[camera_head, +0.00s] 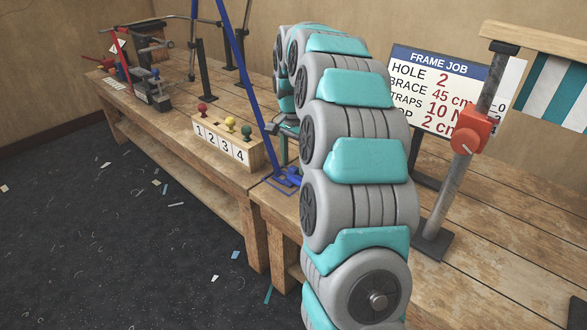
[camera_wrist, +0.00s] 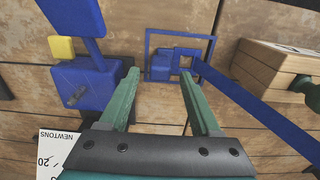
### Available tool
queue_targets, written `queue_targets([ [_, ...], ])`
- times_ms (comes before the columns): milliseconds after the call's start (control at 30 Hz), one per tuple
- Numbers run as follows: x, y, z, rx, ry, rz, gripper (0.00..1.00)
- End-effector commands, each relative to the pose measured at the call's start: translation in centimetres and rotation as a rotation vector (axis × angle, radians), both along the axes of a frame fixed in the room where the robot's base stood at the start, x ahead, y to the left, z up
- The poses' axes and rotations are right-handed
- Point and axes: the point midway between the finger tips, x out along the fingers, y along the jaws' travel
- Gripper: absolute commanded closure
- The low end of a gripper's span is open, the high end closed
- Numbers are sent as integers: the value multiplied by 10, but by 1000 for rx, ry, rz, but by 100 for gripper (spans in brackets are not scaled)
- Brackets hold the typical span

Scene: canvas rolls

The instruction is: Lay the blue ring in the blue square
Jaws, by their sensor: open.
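The blue square (camera_wrist: 180,33) is a thin outline on the bench, ahead of my gripper in the wrist view. A small blue ring-like loop (camera_wrist: 187,50) and a small blue block (camera_wrist: 161,66) appear inside the outline, close together. A long blue strip (camera_wrist: 255,108) runs from the loop to the right; whether they are joined I cannot tell. My gripper (camera_wrist: 159,74) is open, with nothing visible between its green fingers, and its tips are near the outline's near side.
A large blue block (camera_wrist: 88,82) with an upright blue bar stands left of my fingers. A wooden box (camera_wrist: 280,67) stands right; in the head view, a numbered peg block (camera_head: 222,148) is nearby. A post with an orange clamp (camera_head: 474,130) stands right of my arm.

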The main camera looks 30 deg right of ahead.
Motion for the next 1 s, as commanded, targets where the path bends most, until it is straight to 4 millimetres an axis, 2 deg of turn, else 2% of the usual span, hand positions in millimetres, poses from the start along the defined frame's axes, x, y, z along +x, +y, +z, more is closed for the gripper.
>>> queue_targets([
  [33, 2, -1, 12, -3, -7, 0, 36],
  [200, 2, 0, 47, -1, -5, -1, 36],
  [400, 1, 0, 76, -2, -2, 0, 36],
  [600, 0, 0, 89, -1, 0, 1, 36],
  [833, -1, 1, 91, 1, 1, 3, 36],
  [1000, -16, 20, 93, 5, 7, 84, 36],
])
